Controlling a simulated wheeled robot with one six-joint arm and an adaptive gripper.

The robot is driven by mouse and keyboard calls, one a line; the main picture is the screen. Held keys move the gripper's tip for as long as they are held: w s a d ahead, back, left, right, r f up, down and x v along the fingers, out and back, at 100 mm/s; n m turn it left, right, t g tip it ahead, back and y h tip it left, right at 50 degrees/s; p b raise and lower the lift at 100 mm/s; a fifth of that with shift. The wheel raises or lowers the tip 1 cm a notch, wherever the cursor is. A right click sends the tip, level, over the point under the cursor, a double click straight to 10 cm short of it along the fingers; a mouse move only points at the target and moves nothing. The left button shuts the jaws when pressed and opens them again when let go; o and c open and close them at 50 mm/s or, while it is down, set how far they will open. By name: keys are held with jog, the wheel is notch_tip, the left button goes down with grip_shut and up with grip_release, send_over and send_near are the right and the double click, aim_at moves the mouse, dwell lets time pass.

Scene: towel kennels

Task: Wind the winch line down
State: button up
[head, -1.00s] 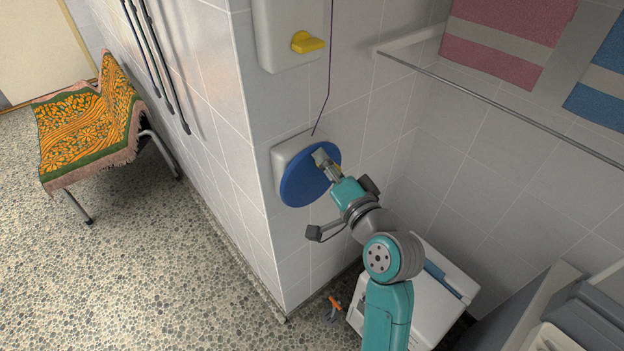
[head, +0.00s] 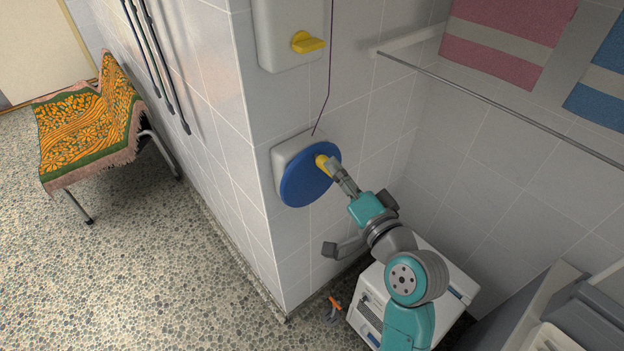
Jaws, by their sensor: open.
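The winch is a white housing (head: 288,148) on the tiled wall with a round blue disc (head: 303,186) on its front. A yellow knob (head: 321,162) stands out near the disc's upper right rim. The thin dark winch line (head: 329,85) comes down the wall to the top of the housing. My gripper (head: 334,168) is open, with its tips just right of and below the knob. The knob's lower right part is hidden behind them, and I cannot tell whether they touch it.
A white box with a yellow lever (head: 308,42) hangs above the winch. A metal rail (head: 480,98) and towels (head: 507,40) are at the right. A white appliance (head: 440,272) stands below my arm. A chair with a patterned cover (head: 88,135) stands left on open floor.

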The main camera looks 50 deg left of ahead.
jog(key=d, duration=0.4)
jog(key=shift+s+d, duration=0.15)
jog(key=shift+d, duration=0.15)
dwell(0.4)
jog(key=s+d+f+m+t+h, duration=0.2)
jog(key=d+f+t+h, duration=0.1)
jog(key=d+f, duration=0.5)
jog(key=s+d+f+m+t+h, duration=0.1)
jog(key=s+d+f+t+h, duration=0.15)
jog(key=d+f, duration=0.55)
jog(key=s+d+f+m+t+h, duration=0.2)
jog(key=d+f+h, duration=0.25)
jog(key=d, duration=0.65)
jog(key=s+d+f+t+h, duration=0.2)
jog(key=s+d+f+h, duration=0.15)
jog(key=s+d, duration=0.9)
jog(key=s+d+r+n+h, duration=0.1)
jog(key=s+r, duration=0.2)
jog(key=s, duration=0.3)
jog(key=s+d+r+n+h, duration=0.1)
jog(key=s+d+r+h, duration=0.1)
jog(key=s, duration=0.5)
jog(key=shift+d+r+n, duration=0.15)
jog(key=shift+r+n, duration=0.25)
